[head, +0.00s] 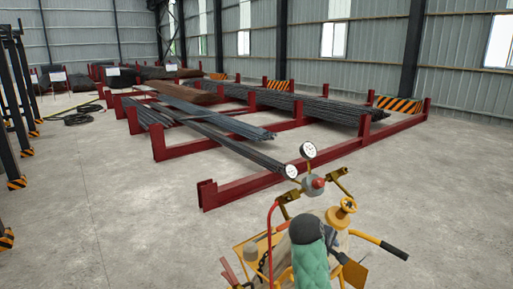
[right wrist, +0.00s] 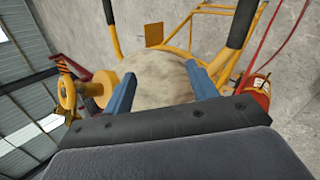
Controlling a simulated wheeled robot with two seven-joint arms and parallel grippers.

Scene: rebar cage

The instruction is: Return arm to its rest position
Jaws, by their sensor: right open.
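My right gripper (right wrist: 163,72) shows in the right wrist view with its two blue fingers spread wide apart. A pale, rounded cylinder top (right wrist: 160,78) is visible between and beyond the fingers. I cannot tell how near it is, and no held object shows. In the head view, the fingers are hidden at the bottom, near a yellow gas-cylinder cart (head: 262,245). My left gripper is not in view.
Red racks (head: 235,190) with long rebar bundles (head: 215,120) stand beyond. Black posts with striped feet line the left. Concrete floor (head: 110,220) is clear at front left.

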